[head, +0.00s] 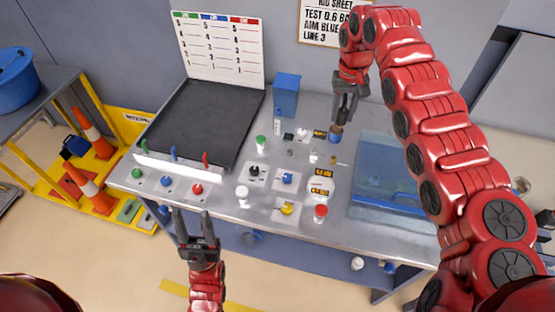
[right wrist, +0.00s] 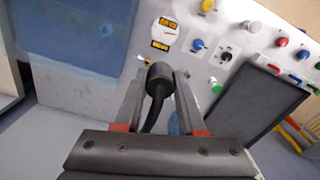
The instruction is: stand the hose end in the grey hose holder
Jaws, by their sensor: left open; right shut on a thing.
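My right gripper (head: 341,115) is over the back right of the bench, shut on the hose end (right wrist: 159,76). In the right wrist view the hose end is a black, wide-tipped nozzle between the two fingers. A dark hose (right wrist: 154,115) curves away from it towards the palm. In the head view only a small dark, bluish piece (head: 335,131) shows at the fingertips. My left gripper (head: 195,222) is open and empty in front of the bench's front edge. I cannot pick out the grey hose holder with certainty in either view.
A clear blue tank (head: 388,172) stands right of the held hose end. A blue box (head: 286,94) stands to its left, beside a black mat (head: 203,120). Several knobs and buttons, including a red one (head: 320,211), and a dial (head: 320,186) cover the bench's middle.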

